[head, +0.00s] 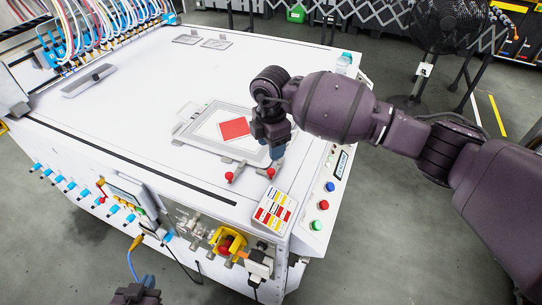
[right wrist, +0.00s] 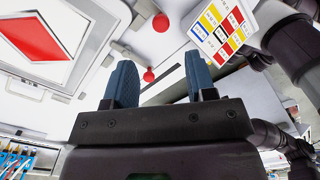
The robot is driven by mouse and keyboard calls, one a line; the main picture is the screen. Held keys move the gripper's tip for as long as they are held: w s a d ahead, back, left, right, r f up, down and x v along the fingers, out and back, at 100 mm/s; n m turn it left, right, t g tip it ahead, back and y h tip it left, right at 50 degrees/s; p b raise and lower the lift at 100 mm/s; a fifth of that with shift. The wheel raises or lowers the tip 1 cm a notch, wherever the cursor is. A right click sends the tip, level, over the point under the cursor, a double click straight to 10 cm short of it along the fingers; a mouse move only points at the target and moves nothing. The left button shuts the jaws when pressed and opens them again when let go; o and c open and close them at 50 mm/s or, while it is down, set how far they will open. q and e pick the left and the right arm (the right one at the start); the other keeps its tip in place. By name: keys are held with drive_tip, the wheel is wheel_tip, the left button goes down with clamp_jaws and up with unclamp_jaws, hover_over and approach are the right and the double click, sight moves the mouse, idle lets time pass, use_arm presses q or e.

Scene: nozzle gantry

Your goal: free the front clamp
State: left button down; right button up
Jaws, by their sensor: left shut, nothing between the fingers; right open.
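Two red-knobbed clamps sit at the near edge of a grey frame (head: 196,146) on the white table: a left one (head: 229,177) and a right one (head: 270,172). I cannot tell which is the front clamp. Red knobs also show in the right wrist view, an upper one (right wrist: 160,22) and a lower one (right wrist: 149,76) seen between the fingers. My right gripper (head: 277,155) is open and points down just above the right knob; its blue fingers (right wrist: 157,78) hold nothing. My left gripper (head: 137,292) is at the bottom edge, partly cut off, shut and empty.
A red square (head: 234,128) lies inside the frame. A coloured label card (head: 273,211) is at the table's near corner, beside a button panel (head: 325,195). A yellow-ringed red switch (head: 226,245) is on the front face.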

use_arm(q)
drive_tip(key=shift+s+f, duration=0.1)
drive_tip(key=shift+s, duration=0.05)
use_arm(e)
wheel_tip(320, 180, up, 2)
drive_tip(key=shift+r, duration=0.1)
use_arm(q)
drive_tip(key=shift+s, duration=0.15)
use_arm(e)
drive_tip(key=shift+n, duration=0.3)
